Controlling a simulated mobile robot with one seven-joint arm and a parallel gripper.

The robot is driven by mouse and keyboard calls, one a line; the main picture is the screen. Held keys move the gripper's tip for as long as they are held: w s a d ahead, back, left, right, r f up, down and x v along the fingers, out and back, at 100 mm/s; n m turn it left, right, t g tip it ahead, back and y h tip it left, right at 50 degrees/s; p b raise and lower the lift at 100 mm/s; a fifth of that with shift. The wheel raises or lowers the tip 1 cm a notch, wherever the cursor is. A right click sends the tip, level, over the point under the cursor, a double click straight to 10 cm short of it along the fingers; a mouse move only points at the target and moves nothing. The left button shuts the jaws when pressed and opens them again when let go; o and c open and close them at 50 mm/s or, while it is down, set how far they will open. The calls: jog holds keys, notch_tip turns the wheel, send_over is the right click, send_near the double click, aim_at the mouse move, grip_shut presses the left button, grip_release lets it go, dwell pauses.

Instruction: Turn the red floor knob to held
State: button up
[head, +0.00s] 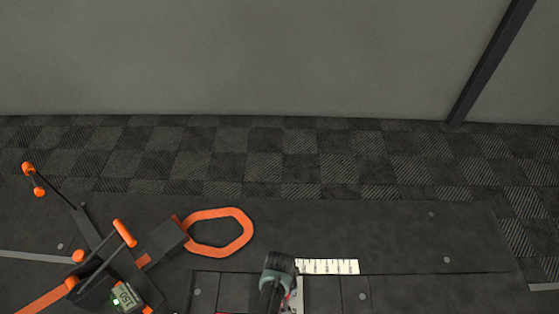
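In the head view, the dark grey-green end of my arm, with my gripper (276,280), is at the bottom centre, over the floor plates. Its fingers are not distinct, so I cannot tell if it is open or shut. A small patch of red (289,297) shows close beside its right side, next to a pale plate (298,292). This may be part of the red floor knob, mostly hidden by my arm. I cannot tell the knob's setting or whether my gripper touches it.
A white marked scale strip (328,266) lies just right of my gripper. An orange ring (249,231) joins a black device with orange handles and a lit display (125,297) at lower left. A dark post (488,62) stands at the right wall. The right floor is clear.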

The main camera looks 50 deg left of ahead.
dwell(0.6)
jog(key=o, duration=1.3)
jog(key=shift+r, duration=0.1)
notch_tip(320, 180, up, 13)
jog(key=p, duration=0.9)
